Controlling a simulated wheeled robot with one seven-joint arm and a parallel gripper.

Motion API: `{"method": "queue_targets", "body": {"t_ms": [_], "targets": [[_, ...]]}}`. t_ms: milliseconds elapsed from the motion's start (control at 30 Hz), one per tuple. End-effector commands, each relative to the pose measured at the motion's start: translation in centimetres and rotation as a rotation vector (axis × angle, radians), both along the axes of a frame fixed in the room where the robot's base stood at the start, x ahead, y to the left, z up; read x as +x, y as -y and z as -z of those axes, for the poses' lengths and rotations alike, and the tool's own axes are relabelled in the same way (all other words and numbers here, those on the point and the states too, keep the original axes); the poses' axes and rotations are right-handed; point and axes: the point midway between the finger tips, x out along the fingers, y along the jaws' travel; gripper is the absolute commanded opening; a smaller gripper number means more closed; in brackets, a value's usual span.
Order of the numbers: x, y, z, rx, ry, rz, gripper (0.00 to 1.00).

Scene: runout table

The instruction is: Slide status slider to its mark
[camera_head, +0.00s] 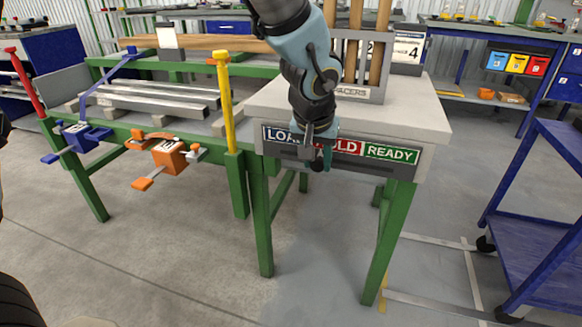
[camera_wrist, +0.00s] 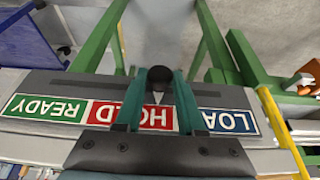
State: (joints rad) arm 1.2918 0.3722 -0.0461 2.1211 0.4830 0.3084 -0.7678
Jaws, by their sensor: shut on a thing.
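The status slider's round black knob (camera_wrist: 161,74) is between the two teal fingers of my gripper (camera_wrist: 160,80) in the wrist view. The fingers are shut on it. A small pale pointer under the knob lies over the red HOLD panel (camera_wrist: 105,113), towards its LOAD side. The strip also has a blue LOAD panel (camera_head: 280,136) and a green READY panel (camera_head: 391,153). In the head view my gripper (camera_head: 322,160) is at the table's front face and hides the knob and parts of LOAD and HOLD.
The strip is on the front of a pale-topped table (camera_head: 425,120) with green legs. A yellow post (camera_head: 225,100) and an orange clamp (camera_head: 169,158) are to its left. A blue cart (camera_head: 540,215) stands at right. The floor in front is clear.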

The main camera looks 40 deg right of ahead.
Motion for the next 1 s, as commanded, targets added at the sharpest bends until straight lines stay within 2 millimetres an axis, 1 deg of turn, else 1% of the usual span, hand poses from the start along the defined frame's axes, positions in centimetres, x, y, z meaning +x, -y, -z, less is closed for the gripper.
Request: {"method": "queue_targets", "body": {"t_ms": [33,200,300,400,500,600,700,1000], "targets": [[-1.6,1.1,0.8,-0.004,0.001,0.008,0.0],[-5.8,3.7,0.6,-0.004,-0.001,0.007,0.0],[-7.9,5.0,0.4,-0.001,0.0,0.006,0.0],[-9.6,6.1,0.3,0.0,-0.001,0.004,0.0],[-10.8,6.9,0.2,0.0,0.0,0.002,0.0],[-11.7,7.4,0.2,0.001,0.0,0.002,0.0],[-12.1,7.8,0.1,0.001,0.0,0.001,0.0],[-12.5,8.0,0.0,-0.003,-0.002,0.002,0.0]]}}
